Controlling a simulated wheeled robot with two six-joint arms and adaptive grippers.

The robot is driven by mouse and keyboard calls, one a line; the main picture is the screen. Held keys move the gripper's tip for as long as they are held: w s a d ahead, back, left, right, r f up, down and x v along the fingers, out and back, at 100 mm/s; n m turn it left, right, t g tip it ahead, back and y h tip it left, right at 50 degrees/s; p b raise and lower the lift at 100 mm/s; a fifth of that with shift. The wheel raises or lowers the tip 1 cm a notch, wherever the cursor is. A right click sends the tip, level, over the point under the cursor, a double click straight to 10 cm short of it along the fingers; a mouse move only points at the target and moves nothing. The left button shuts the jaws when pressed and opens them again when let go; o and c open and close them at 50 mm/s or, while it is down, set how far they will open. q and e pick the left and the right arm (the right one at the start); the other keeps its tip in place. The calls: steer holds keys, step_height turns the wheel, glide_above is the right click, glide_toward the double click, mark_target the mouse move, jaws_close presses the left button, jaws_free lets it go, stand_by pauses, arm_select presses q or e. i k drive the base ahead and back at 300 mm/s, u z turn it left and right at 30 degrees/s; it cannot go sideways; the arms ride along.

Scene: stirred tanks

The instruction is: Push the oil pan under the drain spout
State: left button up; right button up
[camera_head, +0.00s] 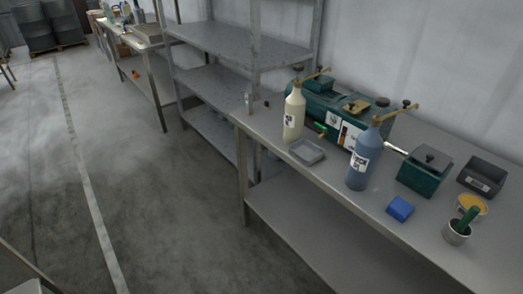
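The oil pan appears to be the small shallow grey tray (307,152) on the metal workbench (275,150), between a cream bottle (293,117) and a blue bottle (362,165). Behind the tray stands a dark green machine (340,103). A small green-handled fitting (320,128), perhaps the drain spout, sticks out low on its front, just behind and above the tray's back edge. I cannot tell whether the tray reaches beneath it. Neither of my grippers is in view.
A blue block (400,208), a dark green box (425,171), a dark bin (482,176), a yellow-topped tub (471,204) and a metal cup (456,232) stand further right on the bench. Metal shelving (235,45) adjoins its left end. Open floor (170,215) lies in front.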

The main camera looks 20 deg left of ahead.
mark_target(307, 153)
steer(key=u, duration=2.5)
steer(key=i, duration=1.75)
steer(key=z, duration=2.3)
